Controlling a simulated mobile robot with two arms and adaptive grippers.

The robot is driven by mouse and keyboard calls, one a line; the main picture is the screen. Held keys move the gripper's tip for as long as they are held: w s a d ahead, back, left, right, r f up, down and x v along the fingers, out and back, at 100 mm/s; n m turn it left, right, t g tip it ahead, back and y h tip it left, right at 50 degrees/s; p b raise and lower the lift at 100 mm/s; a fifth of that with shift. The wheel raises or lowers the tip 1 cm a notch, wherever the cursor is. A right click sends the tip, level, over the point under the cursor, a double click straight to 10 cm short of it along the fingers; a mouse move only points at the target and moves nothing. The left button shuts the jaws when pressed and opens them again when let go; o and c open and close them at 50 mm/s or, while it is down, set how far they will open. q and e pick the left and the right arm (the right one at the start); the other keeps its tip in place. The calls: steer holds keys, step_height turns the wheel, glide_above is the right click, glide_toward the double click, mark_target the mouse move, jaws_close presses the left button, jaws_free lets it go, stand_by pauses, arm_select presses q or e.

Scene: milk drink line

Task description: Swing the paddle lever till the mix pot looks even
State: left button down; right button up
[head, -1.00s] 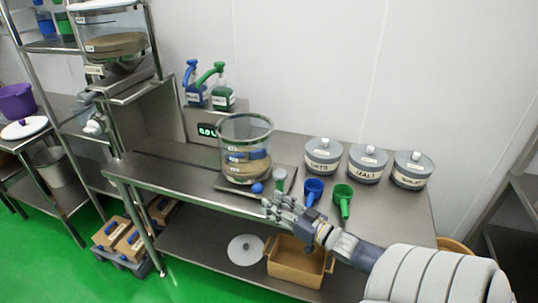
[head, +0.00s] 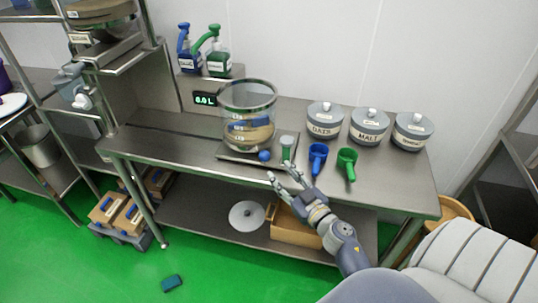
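The mix pot (head: 249,104) is a clear glass cylinder on a metal base plate on the steel bench. Tan and blue parts show inside its lower half. A blue ball knob (head: 264,156), apparently the paddle lever's end, shows low at the pot's front. My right gripper (head: 282,171) is in front of the bench edge, just below and right of the knob. Its fingers are spread and empty, and it looks apart from the knob. The lever's shaft is hard to make out. My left gripper is out of view.
A blue scoop (head: 317,158) and a green scoop (head: 347,162) lie right of the pot. Lidded OATS (head: 324,121) and MALT (head: 369,127) canisters and another stand behind. Blue (head: 188,60) and green (head: 218,62) pump bottles stand above a display reading 0.0 L.

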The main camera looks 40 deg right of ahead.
mark_target(268, 159)
steer(key=w, duration=1)
steer(key=shift+w+d+p, duration=0.2)
steer(key=shift+p, duration=0.1)
jaws_close()
